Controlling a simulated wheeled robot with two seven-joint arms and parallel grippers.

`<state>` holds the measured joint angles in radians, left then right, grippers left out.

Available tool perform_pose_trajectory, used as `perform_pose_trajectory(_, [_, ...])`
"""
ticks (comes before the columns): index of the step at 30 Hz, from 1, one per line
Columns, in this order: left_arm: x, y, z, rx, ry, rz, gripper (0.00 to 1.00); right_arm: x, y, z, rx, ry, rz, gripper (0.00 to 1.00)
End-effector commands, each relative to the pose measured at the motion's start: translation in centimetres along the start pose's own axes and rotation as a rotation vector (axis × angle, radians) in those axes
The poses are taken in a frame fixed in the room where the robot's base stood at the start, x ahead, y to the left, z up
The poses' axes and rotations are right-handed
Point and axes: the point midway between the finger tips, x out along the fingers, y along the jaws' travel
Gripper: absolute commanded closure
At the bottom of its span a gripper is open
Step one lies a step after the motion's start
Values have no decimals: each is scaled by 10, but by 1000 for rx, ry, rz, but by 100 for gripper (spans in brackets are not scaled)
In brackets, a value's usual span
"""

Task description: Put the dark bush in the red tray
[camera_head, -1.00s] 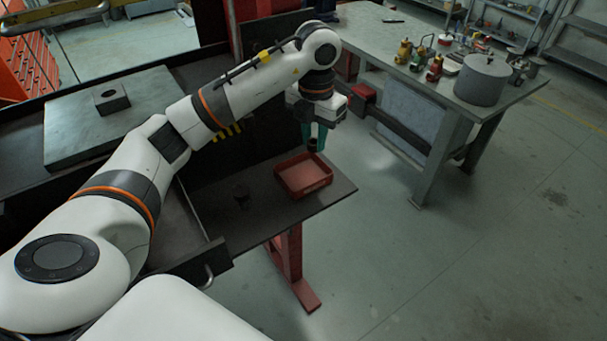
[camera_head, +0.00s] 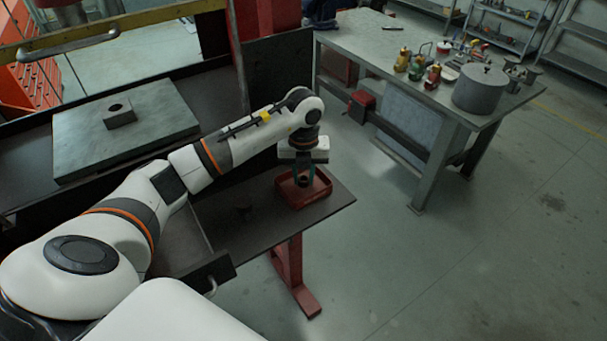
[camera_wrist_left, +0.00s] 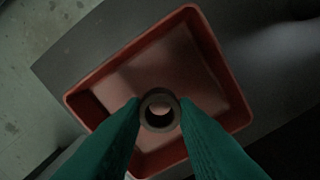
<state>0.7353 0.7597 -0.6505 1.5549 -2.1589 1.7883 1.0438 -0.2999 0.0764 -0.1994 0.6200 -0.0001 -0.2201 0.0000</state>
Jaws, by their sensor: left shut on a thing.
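The dark bush (camera_wrist_left: 159,94) is a short ring with a hole through it. My left gripper (camera_wrist_left: 160,112) is shut on it, one green finger on each side. In the left wrist view the bush is over the floor of the red tray (camera_wrist_left: 107,85); I cannot tell whether it touches the tray. In the head view the red tray (camera_head: 318,193) lies on the dark bench shelf, and my left gripper (camera_head: 303,181) points down into it. The bush is hard to make out there. My right gripper is not in view.
A grey block with a hole (camera_head: 119,115) sits on a plate at the left. A grey workbench (camera_head: 360,35) with bottles and a large cylinder (camera_head: 480,90) stands at the back right.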

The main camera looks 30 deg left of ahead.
Motion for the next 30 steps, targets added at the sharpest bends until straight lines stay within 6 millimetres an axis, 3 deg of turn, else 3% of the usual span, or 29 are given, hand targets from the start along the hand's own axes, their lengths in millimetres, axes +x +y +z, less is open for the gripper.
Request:
perform_pose_trajectory(3, [12,0,0,1,-1,0,97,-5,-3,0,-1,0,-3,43])
perform_pose_trajectory(13, [16,0,0,2,1,0,97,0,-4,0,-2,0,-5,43])
perform_pose_trajectory(14, [16,0,0,1,1,0,72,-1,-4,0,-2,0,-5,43])
perform_pose_trajectory(18, [15,0,0,1,1,0,52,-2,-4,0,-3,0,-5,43])
perform_pose_trajectory(30, [6,0,-1,1,3,1,52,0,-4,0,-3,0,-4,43])
